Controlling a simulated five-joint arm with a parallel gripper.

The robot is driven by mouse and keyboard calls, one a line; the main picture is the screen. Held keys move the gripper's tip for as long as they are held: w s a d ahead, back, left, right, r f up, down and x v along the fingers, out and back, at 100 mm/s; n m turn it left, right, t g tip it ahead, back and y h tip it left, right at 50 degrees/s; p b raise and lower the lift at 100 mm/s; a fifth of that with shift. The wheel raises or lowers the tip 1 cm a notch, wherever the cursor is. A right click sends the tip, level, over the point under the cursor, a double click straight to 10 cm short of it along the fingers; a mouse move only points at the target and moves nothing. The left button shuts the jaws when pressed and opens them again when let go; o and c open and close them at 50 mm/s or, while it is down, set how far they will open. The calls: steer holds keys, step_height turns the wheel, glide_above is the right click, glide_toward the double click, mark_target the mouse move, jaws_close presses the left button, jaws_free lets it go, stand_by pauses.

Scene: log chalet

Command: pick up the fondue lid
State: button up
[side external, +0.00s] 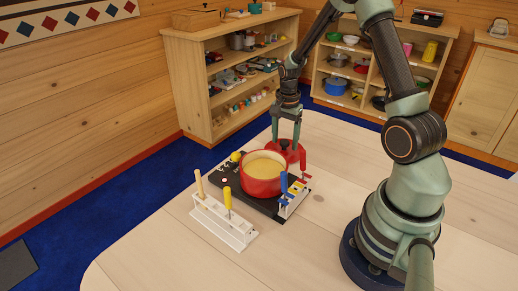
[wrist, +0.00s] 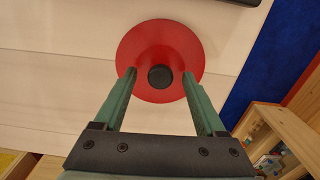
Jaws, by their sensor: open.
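The fondue lid (wrist: 160,40) is a round red disc with a black knob (wrist: 160,77), lying on the pale wooden table. In the side view the lid (side external: 291,156) is just behind the red pot and partly hidden by it. My gripper (wrist: 159,74) is open above the lid, with one green finger on each side of the knob. In the side view my gripper (side external: 286,138) points down at the knob. I cannot tell whether the fingers touch it.
The red pot (side external: 262,188) of yellow fondue stands on a black board (side external: 231,187). A white rack (side external: 223,222) holds forks with wooden and yellow handles. Another rack (side external: 291,204) holds blue-handled and red-handled forks close to the lid. The table's left front is clear.

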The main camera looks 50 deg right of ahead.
jaws_close()
steer(key=shift+r, duration=0.1)
